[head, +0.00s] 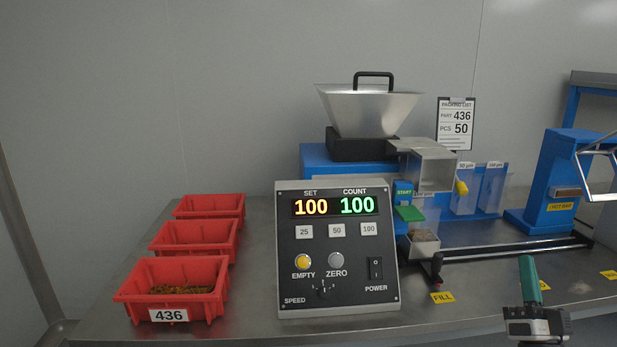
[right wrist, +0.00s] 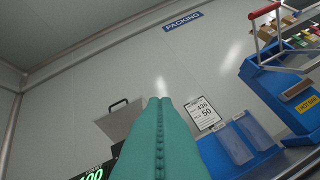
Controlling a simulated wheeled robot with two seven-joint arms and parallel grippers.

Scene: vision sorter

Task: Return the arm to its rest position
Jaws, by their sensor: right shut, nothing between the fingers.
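My right gripper (head: 528,262) is at the lower right of the head view, its green fingers pointing up in front of the bench's front edge. It is shut and empty. In the right wrist view the closed green fingers (right wrist: 155,140) fill the lower middle, with the grey wall behind them. They touch nothing that I can see. My left gripper is not in view.
The steel bench (head: 240,290) carries a control box (head: 336,250) reading 100 and 100, a metal hopper (head: 372,108), and red bins (head: 172,280) at the left. A blue stand (head: 555,180) is at the right. A black rail (head: 510,247) runs along the bench.

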